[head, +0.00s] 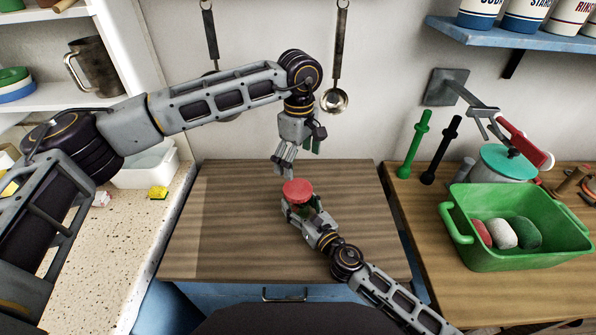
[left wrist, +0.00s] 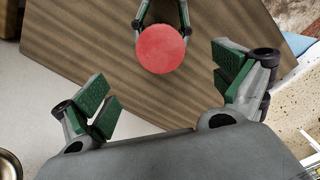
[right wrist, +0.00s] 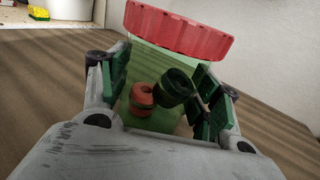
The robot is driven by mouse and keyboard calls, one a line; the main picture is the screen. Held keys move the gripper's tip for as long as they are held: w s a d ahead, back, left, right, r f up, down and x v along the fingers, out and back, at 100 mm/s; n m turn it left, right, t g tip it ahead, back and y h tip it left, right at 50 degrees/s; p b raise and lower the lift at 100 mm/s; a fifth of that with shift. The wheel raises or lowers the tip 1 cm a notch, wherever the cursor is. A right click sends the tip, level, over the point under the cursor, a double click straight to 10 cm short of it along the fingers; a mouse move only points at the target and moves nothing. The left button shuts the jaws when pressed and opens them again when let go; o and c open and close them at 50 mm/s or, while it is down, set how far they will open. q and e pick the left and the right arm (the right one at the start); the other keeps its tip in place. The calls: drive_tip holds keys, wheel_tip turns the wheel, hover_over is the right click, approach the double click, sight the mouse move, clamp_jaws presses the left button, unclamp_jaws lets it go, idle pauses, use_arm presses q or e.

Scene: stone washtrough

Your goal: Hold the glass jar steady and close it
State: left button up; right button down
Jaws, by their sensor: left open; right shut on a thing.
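The glass jar (right wrist: 150,118) is greenish and see-through, with a red and a dark green piece inside. It stands between the fingers of my right gripper (right wrist: 161,88), which is shut on it; in the head view this gripper (head: 303,212) is over the wooden top. A red ridged lid (right wrist: 178,30) sits at the jar's mouth; whether it is fully seated I cannot tell. The lid also shows in the head view (head: 297,191) and as a round disc in the left wrist view (left wrist: 161,49). My left gripper (head: 285,168) is open and empty, above and just behind the lid, apart from it.
The wooden worktop (head: 230,240) is clear around the jar. A green tub (head: 510,255) with several rounded pieces stands at the right, near a teal-lidded pot (head: 508,162). A ladle (head: 336,100) hangs on the back wall. A speckled counter (head: 110,240) lies left.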

use_arm(q)
drive_tip(key=shift+r, duration=1.55)
use_arm(e)
drive_tip(key=shift+c, duration=1.3)
unclamp_jaws()
drive_tip(key=shift+s, duration=0.1)
drive_tip(key=shift+v, duration=5.95)
drive_tip(key=shift+d+f, duration=0.1)
use_arm(q)
drive_tip(key=shift+r, duration=0.1)
wheel_tip(320, 180, up, 9)
drive_tip(key=p, duration=0.9)
use_arm(e)
wheel_tip(320, 180, up, 9)
